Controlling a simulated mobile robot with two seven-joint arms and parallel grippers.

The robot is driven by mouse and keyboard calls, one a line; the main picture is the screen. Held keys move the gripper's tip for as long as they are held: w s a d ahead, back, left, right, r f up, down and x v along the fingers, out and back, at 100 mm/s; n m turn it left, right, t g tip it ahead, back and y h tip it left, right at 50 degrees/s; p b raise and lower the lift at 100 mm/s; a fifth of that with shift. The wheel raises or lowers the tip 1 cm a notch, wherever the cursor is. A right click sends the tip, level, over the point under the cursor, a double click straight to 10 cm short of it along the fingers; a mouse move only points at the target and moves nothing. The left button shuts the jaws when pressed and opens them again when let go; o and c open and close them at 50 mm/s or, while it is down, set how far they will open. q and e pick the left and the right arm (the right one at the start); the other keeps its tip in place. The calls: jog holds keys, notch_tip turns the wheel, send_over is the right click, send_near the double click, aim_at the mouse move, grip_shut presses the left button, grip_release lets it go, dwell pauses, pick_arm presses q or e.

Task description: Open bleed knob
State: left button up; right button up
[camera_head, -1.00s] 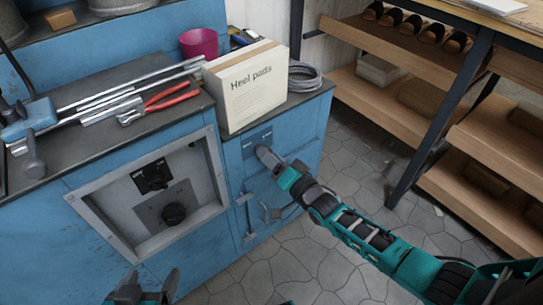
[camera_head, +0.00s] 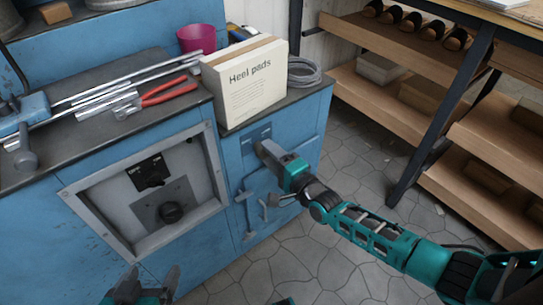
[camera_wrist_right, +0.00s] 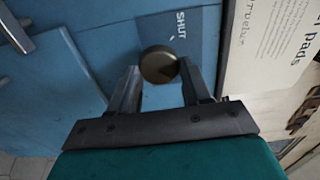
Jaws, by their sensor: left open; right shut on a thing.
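My left gripper (camera_head: 146,285) is open and empty at the bottom edge of the head view, in front of the cabinet.
A "Heel pads" box (camera_head: 245,85) stands on the counter above the knob. Red-handled pliers (camera_head: 165,92) and metal rods lie to its left. A recessed panel with a black dial (camera_head: 170,212) is left of the knob. Wooden shelves (camera_head: 400,95) stand at right; the floor between is clear.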

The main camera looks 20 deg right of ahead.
dwell(0.5)
jog(key=o, duration=1)
jog(key=shift+o, duration=0.2)
jog(key=shift+s, duration=0.1)
jog(key=p+v, duration=0.3)
jog(key=v, duration=0.9)
jog(key=shift+s, duration=0.35)
jog(key=shift+d, duration=0.15)
